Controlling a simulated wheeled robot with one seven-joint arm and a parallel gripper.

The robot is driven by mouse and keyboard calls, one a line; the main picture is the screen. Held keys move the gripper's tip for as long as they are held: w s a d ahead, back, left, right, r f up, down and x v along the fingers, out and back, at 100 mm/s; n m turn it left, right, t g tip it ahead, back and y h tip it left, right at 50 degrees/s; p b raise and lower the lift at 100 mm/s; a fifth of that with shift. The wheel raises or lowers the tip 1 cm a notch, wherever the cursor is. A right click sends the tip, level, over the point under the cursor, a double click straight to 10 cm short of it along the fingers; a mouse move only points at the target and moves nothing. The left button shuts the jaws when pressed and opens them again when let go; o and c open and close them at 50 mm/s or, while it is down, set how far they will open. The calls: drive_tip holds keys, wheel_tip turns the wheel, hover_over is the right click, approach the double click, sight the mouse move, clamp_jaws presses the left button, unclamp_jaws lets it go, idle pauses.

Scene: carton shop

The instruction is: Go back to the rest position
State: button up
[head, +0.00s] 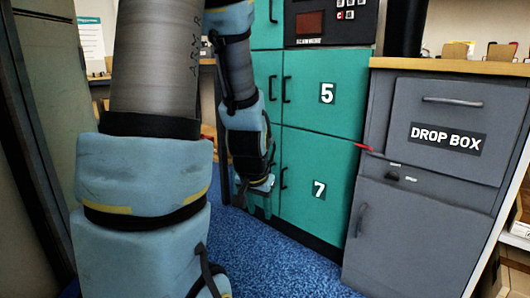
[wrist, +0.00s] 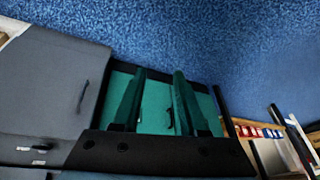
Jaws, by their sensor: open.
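My gripper (head: 256,198) hangs low in front of the teal lockers in the head view, fingers pointing down. In the wrist view my gripper (wrist: 156,90) shows two teal fingers spread apart with nothing between them. The gripper is open. Whether the fingers touch the locker front is hard to tell.
A grey cabinet labelled DROP BOX (head: 445,138) stands right of the lockers, with a red item (head: 364,147) at its left edge. Blue carpet (head: 268,262) lies clear in front. A shelf with boxes (head: 515,245) is at far right. A dark panel (head: 35,130) stands close at left.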

drive_tip(key=s+a+r+n+g, duration=0.2)
drive_tip(key=s+a+n+g, duration=0.1)
drive_tip(key=s+a, duration=0.3)
wheel_tip(320, 180, up, 38)
drive_tip(key=s+p, duration=0.1)
drive_tip(key=p, duration=3.7)
drive_tip(key=shift+d+n+y, duration=0.3)
drive_tip(key=shift+d+y, duration=0.05)
drive_tip(key=shift+y, duration=0.05)
